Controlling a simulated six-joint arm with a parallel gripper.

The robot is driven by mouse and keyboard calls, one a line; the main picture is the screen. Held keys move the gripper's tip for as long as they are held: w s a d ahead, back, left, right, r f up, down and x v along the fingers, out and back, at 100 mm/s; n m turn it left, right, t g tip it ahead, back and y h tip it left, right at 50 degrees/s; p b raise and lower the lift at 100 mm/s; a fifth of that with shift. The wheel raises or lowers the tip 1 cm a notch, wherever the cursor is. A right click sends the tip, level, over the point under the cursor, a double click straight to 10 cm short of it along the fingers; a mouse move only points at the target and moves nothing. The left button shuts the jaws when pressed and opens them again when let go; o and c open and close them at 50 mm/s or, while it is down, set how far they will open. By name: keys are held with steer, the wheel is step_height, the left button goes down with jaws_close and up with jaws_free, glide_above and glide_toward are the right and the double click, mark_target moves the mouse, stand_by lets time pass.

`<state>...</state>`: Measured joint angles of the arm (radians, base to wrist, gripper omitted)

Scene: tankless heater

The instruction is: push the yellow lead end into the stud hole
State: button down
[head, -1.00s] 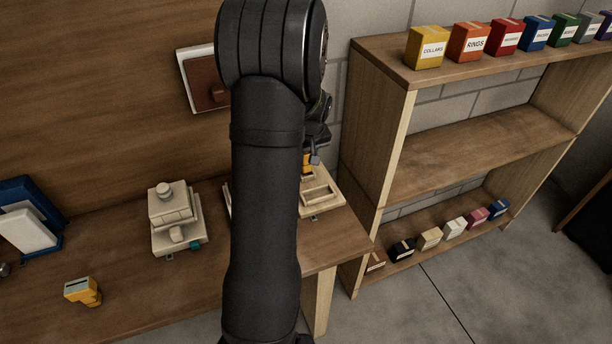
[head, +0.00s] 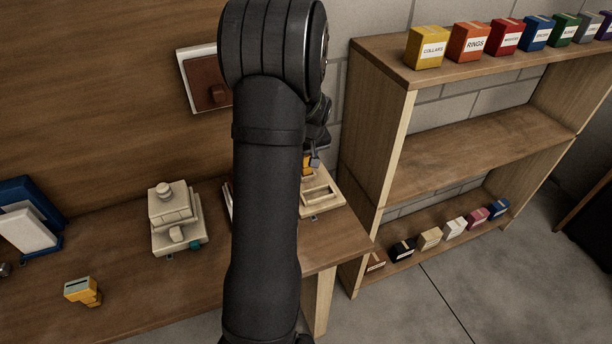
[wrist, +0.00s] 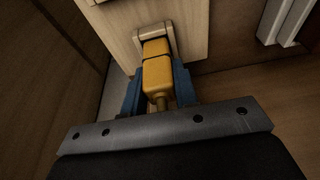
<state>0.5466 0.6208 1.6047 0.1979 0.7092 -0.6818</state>
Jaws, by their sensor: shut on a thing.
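The yellow lead end (wrist: 157,73) is between the two blue fingers of my gripper (wrist: 158,84) in the wrist view. The gripper is shut on it. Its far tip is at a pale raised bracket (wrist: 151,33) on a light wooden block (wrist: 189,22). The stud hole itself is hidden, so I cannot tell how deep the tip sits. In the head view a small bit of the yellow lead end (head: 307,163) shows beside my arm, above a pale wooden fixture (head: 323,193); most of the gripper is hidden there.
A cream stepped device (head: 174,216) and another yellow piece (head: 83,291) stand on the bench to the left. A blue and white holder (head: 30,228) is at the far left. A shelf (head: 470,143) with labelled boxes stands to the right. My arm covers the bench middle.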

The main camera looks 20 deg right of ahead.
steer(key=shift+f, duration=0.7)
stand_by(0.6)
steer(key=c, duration=1.1)
jaws_free()
steer(key=shift+o, duration=0.2)
steer(key=v, duration=1.7)
steer(key=shift+r, duration=0.15)
steer(key=shift+s, duration=0.1)
steer(key=x, duration=1.7)
steer(key=shift+f, duration=0.2)
steer(key=shift+r, duration=0.1)
